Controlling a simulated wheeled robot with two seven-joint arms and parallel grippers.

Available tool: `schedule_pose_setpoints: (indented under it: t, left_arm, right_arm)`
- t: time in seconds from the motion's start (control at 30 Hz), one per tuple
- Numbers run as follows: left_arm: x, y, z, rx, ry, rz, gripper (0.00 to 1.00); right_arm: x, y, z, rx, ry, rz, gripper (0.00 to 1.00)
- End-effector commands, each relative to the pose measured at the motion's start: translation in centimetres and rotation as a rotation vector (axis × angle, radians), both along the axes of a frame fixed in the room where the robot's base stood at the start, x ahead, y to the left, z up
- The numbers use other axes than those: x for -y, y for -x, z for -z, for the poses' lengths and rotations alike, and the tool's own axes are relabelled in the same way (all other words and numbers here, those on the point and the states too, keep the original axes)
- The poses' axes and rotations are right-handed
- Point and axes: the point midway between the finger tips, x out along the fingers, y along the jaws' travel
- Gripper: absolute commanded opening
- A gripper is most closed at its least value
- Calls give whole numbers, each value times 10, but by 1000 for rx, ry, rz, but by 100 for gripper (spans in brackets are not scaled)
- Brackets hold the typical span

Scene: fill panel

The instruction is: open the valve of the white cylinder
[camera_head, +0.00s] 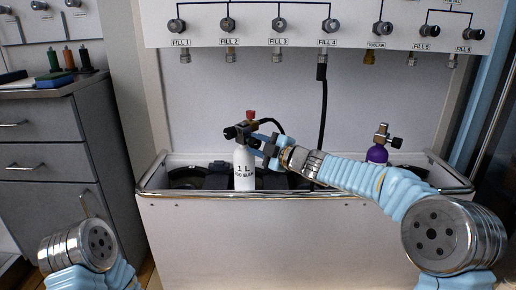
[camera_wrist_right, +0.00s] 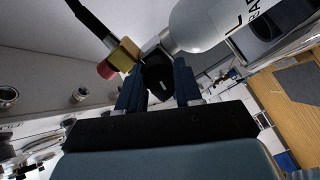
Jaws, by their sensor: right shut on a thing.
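The white cylinder (camera_head: 244,172), marked "1 L", stands upright in the front trough of the fill station. Its valve (camera_head: 246,130) on top has a black part on the left and a red knob (camera_head: 250,115). My right gripper (camera_head: 268,146) reaches in from the right at valve height. In the right wrist view, its blue fingers are shut on a black valve knob (camera_wrist_right: 158,78), with the white cylinder (camera_wrist_right: 205,22) just beyond. A brass block and the red knob (camera_wrist_right: 106,69) show beside it. My left gripper is out of the picture; only my left arm shows.
A purple cylinder (camera_head: 377,154) stands at the trough's right, behind my right arm. The trough rim (camera_head: 300,194) runs across the front. A black hose (camera_head: 322,110) hangs from the fill panel (camera_head: 210,12). A grey drawer cabinet (camera_head: 50,140) stands left.

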Motion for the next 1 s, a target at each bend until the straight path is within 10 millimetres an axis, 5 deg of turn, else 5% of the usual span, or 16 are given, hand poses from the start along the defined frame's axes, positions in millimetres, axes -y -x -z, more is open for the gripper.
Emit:
schedule_pose_setpoints:
  t: [1.0]
  left_arm:
    - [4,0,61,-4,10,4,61]
  right_arm:
    - [0,0,7,678,688,0,4]
